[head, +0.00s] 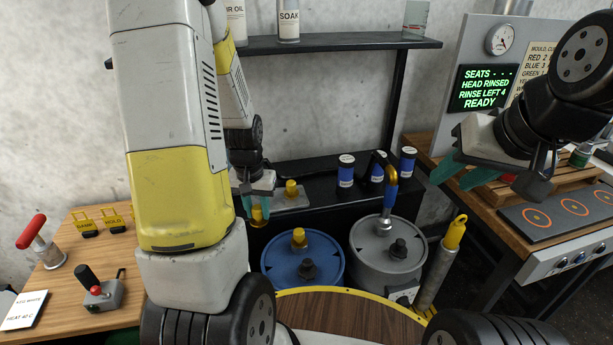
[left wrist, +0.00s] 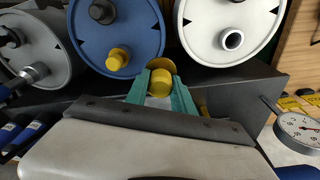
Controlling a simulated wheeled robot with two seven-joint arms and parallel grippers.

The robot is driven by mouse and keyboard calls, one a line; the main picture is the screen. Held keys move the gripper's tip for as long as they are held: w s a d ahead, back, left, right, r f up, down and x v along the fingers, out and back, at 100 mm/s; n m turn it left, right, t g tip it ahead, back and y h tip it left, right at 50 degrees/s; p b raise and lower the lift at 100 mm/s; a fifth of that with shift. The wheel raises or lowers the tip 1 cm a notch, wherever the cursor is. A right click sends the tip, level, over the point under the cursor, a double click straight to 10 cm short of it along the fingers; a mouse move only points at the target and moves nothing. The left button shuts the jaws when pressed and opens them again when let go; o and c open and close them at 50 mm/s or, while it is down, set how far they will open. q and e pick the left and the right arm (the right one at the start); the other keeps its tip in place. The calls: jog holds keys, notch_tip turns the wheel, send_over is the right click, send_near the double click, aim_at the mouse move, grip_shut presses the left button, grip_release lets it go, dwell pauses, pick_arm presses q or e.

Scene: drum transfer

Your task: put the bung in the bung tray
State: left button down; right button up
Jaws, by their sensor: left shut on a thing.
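My left gripper (head: 257,203) is shut on a yellow bung (head: 257,216), which hangs between its teal fingers. The held bung also shows in the left wrist view (left wrist: 161,82). The grey bung tray (head: 293,200) lies on the dark ledge just right of the held bung, partly hidden by my gripper. Another yellow bung (head: 291,187) stands on the tray. A further yellow bung (head: 299,237) sits in the top of the blue drum (head: 275,262). My right gripper (head: 462,176) is open and empty, raised at the right.
A grey drum (head: 365,252) with a blue-collared fitting stands right of the blue drum. A white drum (left wrist: 225,20) shows in the left wrist view. Blue-labelled cans (head: 346,171) stand on the ledge. A shelf (head: 340,44) hangs above. Wooden benches lie at both sides.

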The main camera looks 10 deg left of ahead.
pick_arm(q)
jog(key=w+a, duration=0.1)
jog(key=w, duration=0.4)
jog(key=w+a+f, duration=0.1)
jog(key=w+a, duration=0.1)
jog(key=w, duration=0.3)
jog(key=w+a, duration=0.1)
jog(key=w, duration=0.4)
jog(key=shift+a+f, duration=0.2)
jog(key=shift+f, duration=1.8)
jog(key=c, duration=1.1)
grip_release()
jog(key=shift+f, duration=0.1)
